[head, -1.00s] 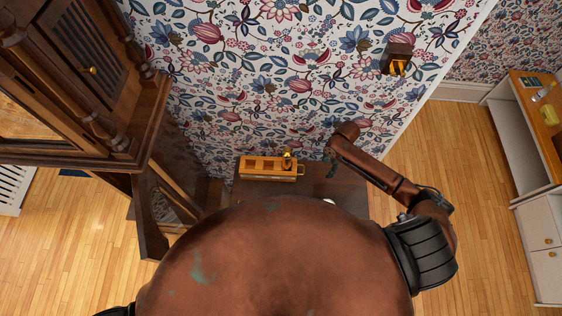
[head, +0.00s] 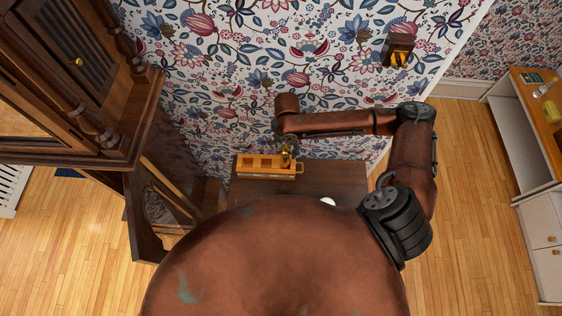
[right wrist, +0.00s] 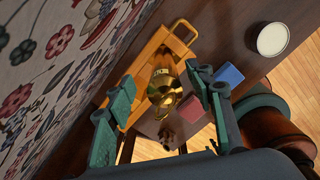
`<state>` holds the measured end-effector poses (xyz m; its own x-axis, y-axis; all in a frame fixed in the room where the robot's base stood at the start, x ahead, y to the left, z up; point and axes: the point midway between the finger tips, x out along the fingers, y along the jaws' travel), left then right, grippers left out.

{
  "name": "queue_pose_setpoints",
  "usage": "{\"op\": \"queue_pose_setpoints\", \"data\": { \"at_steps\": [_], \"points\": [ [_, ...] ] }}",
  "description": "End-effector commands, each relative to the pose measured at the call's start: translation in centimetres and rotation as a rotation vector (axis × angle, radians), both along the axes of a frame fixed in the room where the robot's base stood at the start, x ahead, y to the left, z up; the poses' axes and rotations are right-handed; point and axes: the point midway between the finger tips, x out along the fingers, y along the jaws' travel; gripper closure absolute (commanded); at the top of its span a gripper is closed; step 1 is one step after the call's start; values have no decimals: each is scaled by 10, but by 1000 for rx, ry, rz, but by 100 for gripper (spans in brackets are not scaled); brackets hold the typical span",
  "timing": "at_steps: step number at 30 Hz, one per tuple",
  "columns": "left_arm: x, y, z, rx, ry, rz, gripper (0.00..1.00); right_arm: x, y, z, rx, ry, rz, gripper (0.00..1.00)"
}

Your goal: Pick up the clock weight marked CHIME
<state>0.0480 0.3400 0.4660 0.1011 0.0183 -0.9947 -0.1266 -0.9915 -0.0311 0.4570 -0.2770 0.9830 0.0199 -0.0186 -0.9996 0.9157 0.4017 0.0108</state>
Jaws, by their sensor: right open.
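A brass clock weight (head: 286,158) stands at the right end of an orange-yellow rack (head: 262,172) on the dark cabinet top. In the right wrist view the brass weight (right wrist: 164,88) is seen from above, with a small dark marking too small to read surely. My right gripper (head: 283,142) is above the weight in the head view. In the right wrist view my right gripper (right wrist: 160,82) is open, its teal fingers on either side of the weight with gaps. I cannot tell how far the fingertips are above it. My left gripper is not in view.
A blue block (right wrist: 230,74), a red block (right wrist: 186,108) and a white round thing (right wrist: 272,40) lie near the rack. The papered wall is close behind. A tall clock case (head: 85,90) stands left; a wall bracket (head: 398,50) sits upper right.

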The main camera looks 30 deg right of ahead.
Motion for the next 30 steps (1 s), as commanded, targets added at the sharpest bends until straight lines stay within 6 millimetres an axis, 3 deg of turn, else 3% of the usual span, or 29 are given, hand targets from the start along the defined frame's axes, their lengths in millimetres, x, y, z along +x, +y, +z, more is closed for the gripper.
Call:
{"op": "queue_pose_setpoints", "data": {
  "at_steps": [6,10,30],
  "points": [
    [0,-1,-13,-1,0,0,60,-4,-3,16,12,12,16,51],
    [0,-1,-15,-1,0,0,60,-7,-3,17,19,20,18,51],
    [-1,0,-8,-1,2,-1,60,-10,3,-55,19,21,18,51]
  ]
}}
